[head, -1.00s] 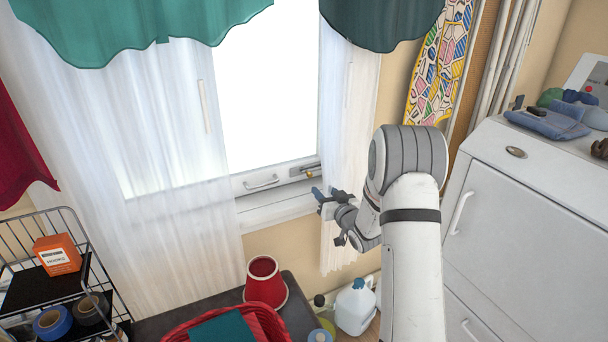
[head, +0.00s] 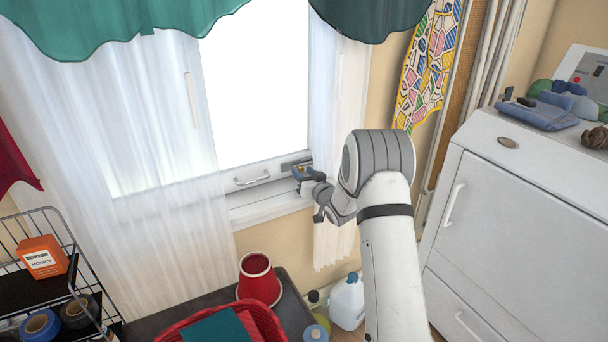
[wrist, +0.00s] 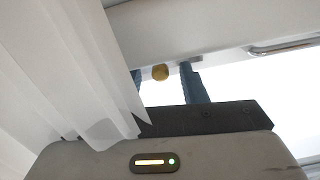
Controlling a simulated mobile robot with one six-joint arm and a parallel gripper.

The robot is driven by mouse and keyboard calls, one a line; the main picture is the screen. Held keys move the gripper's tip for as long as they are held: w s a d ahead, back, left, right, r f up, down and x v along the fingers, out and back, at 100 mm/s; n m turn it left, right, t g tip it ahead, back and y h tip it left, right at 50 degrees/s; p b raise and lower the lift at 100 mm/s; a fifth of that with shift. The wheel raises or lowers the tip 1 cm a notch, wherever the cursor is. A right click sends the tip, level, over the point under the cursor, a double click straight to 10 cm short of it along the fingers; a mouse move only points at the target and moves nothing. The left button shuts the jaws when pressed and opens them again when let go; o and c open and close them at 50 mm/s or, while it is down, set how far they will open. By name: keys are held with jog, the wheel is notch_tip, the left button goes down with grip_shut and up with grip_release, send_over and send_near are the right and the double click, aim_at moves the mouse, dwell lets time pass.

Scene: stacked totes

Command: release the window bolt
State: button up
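The window bolt's brass knob (wrist: 160,72) shows in the wrist view, between the two blue fingers of my gripper (wrist: 163,76). The fingers are apart, with a visible gap beside the knob, so my gripper is open. In the head view, my gripper (head: 303,174) is at the right end of the window's bottom rail and largely covers the knob. Part of the bolt's dark plate (head: 288,165) shows there just above it. The window (head: 255,110) looks shut.
A sheer curtain (wrist: 75,65) hangs close over my gripper's left side in the wrist view. A metal sash handle (head: 252,180) is left of the bolt. Below are a red lampshade-like cup (head: 259,279) and a red basket (head: 262,320). A white cabinet (head: 520,220) stands right.

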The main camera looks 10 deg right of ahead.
grip_shut()
jog(key=shift+d+f, duration=0.1)
dwell(0.5)
